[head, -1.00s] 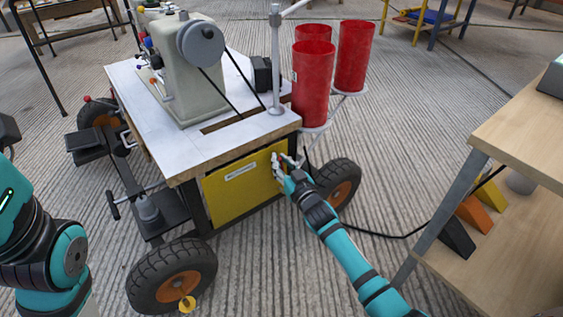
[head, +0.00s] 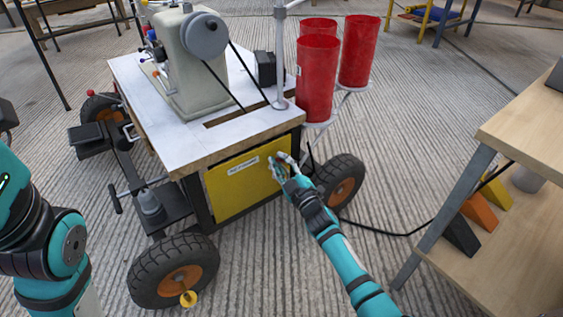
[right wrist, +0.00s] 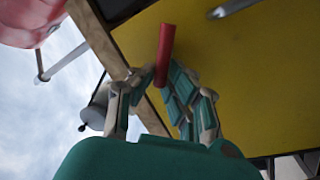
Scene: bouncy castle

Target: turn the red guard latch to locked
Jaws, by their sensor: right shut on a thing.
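The red guard latch (right wrist: 163,55) is a short red bar in front of the yellow guard panel (right wrist: 235,90) in the right wrist view. Its lower end is between the fingertips of my right gripper (right wrist: 158,78), which is shut on it. In the head view my right gripper (head: 281,163) is at the upper right part of the yellow panel (head: 235,187), under the table edge, and hides the latch there. A pale label sits on the panel, too small to read. My left arm shows at the left edge; its gripper is not in view.
The wheeled cart (head: 215,152) carries a grey-green sewing machine (head: 197,70). Red cylinders (head: 318,85) stand at its right rear, above a wheel (head: 340,182). A wooden bench (head: 525,130) is at the right.

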